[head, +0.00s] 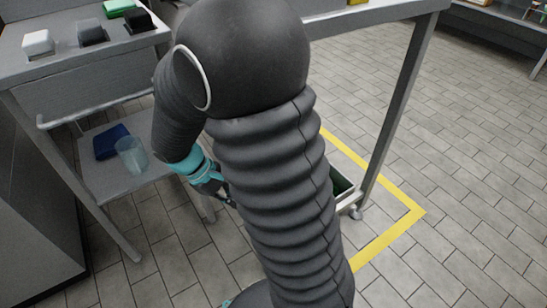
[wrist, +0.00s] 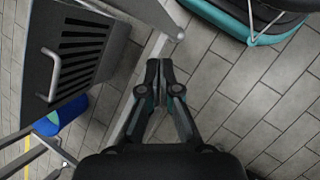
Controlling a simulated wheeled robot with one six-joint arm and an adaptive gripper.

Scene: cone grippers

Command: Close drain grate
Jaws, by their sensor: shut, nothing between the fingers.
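A grey slotted panel with dark slots, which looks like the drain grate (wrist: 100,68), is at the left of the wrist view. A pale U-shaped handle (wrist: 54,75) stands on its face. I cannot tell how far open the grate is, and I cannot make it out in the head view, where my arm covers the middle. My gripper (wrist: 159,64) is shut and empty, to the right of the grate and apart from it, over the tiled floor. In the head view, my gripper (head: 226,197) shows only partly beside my arm.
A grey metal leg (wrist: 139,92) runs between the grate and my gripper. A blue round object (wrist: 68,113) lies below the grate. A lower shelf holds a blue tub (head: 111,141) and a clear cup (head: 131,155).

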